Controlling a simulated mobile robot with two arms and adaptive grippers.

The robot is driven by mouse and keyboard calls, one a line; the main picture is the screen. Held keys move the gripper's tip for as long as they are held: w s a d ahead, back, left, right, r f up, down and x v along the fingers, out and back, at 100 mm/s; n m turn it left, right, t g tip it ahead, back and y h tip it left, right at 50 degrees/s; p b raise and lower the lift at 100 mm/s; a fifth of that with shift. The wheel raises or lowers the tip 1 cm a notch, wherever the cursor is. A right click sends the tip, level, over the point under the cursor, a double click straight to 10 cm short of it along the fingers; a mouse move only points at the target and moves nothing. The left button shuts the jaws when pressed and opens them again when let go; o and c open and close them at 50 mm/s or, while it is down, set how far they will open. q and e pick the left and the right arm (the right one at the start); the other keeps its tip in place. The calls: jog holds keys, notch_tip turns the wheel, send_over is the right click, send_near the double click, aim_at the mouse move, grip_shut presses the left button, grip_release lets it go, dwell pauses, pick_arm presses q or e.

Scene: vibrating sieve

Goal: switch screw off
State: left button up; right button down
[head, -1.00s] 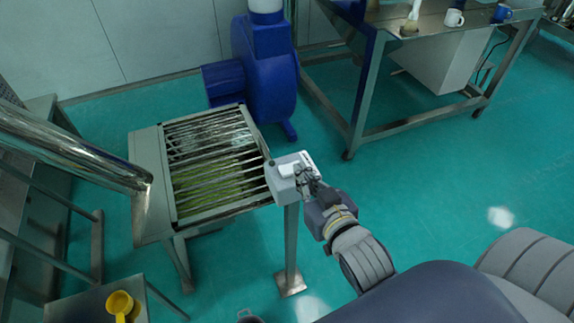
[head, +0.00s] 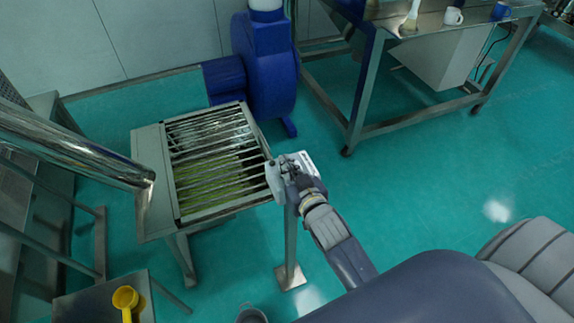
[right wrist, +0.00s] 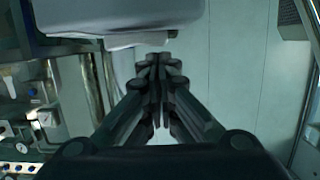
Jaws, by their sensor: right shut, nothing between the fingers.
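A light grey switch box (head: 273,181) stands on a metal post at the near right corner of the vibrating sieve (head: 151,160). My right gripper (head: 287,168) is at this box in the head view, in front of it and covering its middle. The switch or screw itself is hidden behind the gripper. In the right wrist view the fingers (right wrist: 158,72) are shut with nothing between them. The pale underside of a box (right wrist: 120,18) fills the top of that view, close to the fingertips; I cannot tell if they touch it. My left gripper is not in view.
A blue blower (head: 266,70) stands behind the sieve. A shiny pipe (head: 75,145) reaches in from the left. A yellow scoop (head: 125,298) lies on a low metal table at the lower left. A steel table (head: 430,25) stands at the back right. The green floor between is clear.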

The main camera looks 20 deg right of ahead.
jog(key=shift+a+f+n, duration=0.2)
jog(key=shift+f+n, duration=0.1)
jog(key=shift+f, duration=0.2)
jog(key=shift+h, duration=0.3)
jog(key=shift+w+r+p, duration=0.1)
jog(key=shift+r+p, duration=0.2)
jog(key=shift+r, duration=0.2)
jog(key=r+p, duration=0.3)
jog(key=shift+w+a+r, duration=0.1)
jog(key=shift+a+r, duration=0.1)
jog(key=shift+a, duration=0.1)
pick_arm(q)
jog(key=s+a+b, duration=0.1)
jog(key=b, duration=0.2)
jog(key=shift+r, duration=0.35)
pick_arm(e)
jog(key=v, duration=1)
jog(key=shift+a+f, duration=0.2)
jog(key=shift+a, duration=0.05)
